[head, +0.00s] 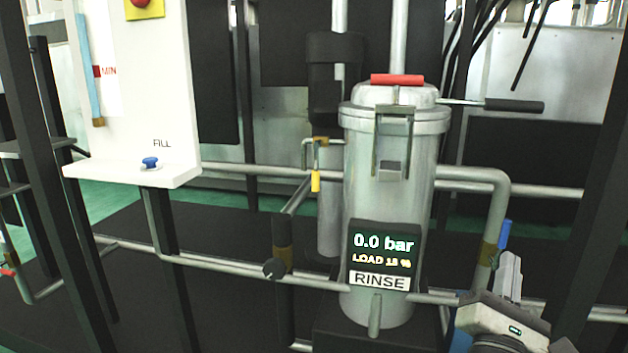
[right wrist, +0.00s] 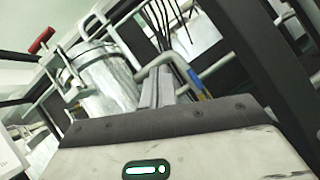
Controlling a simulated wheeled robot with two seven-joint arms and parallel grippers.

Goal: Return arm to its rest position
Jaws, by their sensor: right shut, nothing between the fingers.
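My right gripper (head: 509,275) is at the lower right of the head view, in front of the pipework and to the right of the grey canister. Its fingers are together with nothing between them. The fingers also show in the right wrist view (right wrist: 160,86), pointing toward the pipes, with the canister (right wrist: 100,85) to their left. I cannot see contact with any pipe. My left gripper is in neither view.
The canister (head: 385,200) has a red-topped lid, a side lever (head: 514,105) and a display reading 0.0 bar, LOAD 18 % and RINSE. A blue-handled valve (head: 504,236) is just behind my right gripper. A white FILL panel (head: 135,90) stands left. Dark posts flank the scene.

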